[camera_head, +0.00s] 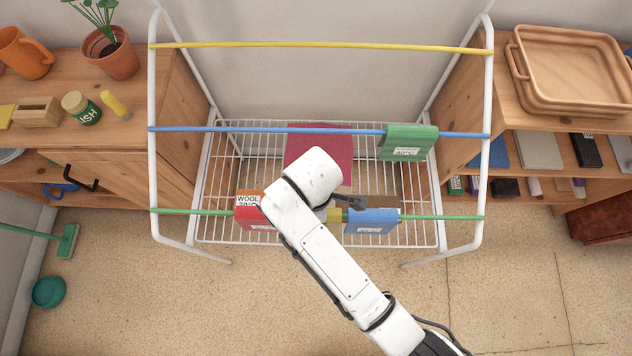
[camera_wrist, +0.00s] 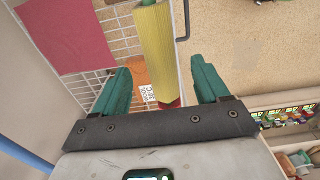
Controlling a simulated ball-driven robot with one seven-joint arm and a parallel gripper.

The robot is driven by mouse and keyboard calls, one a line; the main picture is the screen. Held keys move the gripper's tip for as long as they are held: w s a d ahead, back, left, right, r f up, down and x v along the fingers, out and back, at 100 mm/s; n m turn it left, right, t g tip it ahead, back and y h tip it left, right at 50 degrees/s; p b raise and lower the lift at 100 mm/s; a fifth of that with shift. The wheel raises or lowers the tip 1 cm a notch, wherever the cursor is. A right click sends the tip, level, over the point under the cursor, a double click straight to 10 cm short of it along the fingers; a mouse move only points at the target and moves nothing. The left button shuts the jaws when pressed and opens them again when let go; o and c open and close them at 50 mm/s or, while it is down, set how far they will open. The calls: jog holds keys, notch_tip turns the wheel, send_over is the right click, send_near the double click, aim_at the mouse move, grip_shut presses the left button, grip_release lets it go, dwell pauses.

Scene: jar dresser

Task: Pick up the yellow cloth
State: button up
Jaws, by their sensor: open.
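The yellow cloth (camera_head: 334,215) hangs on the green front rod of a white drying rack, mostly hidden behind my arm in the head view. In the wrist view the yellow cloth (camera_wrist: 156,50) is a long folded strip lying between my gripper's teal fingers. My gripper (camera_wrist: 160,68) is open, one finger on each side of the cloth, with visible gaps. Whether the fingers reach down around it I cannot tell. In the head view the fingers are mostly hidden by my white arm.
A green cloth (camera_head: 408,142) hangs on the blue rod. A crimson cloth (camera_head: 331,145) lies on the wire shelf. Wooden cabinets stand either side.

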notch_tip(320, 180, down, 6)
jog(key=shift+d, duration=0.25)
jog(key=shift+s+f, duration=0.1)
jog(key=c, duration=1.1)
jog(key=shift+r+p, duration=2.15)
jog(key=shift+r, duration=6.9)
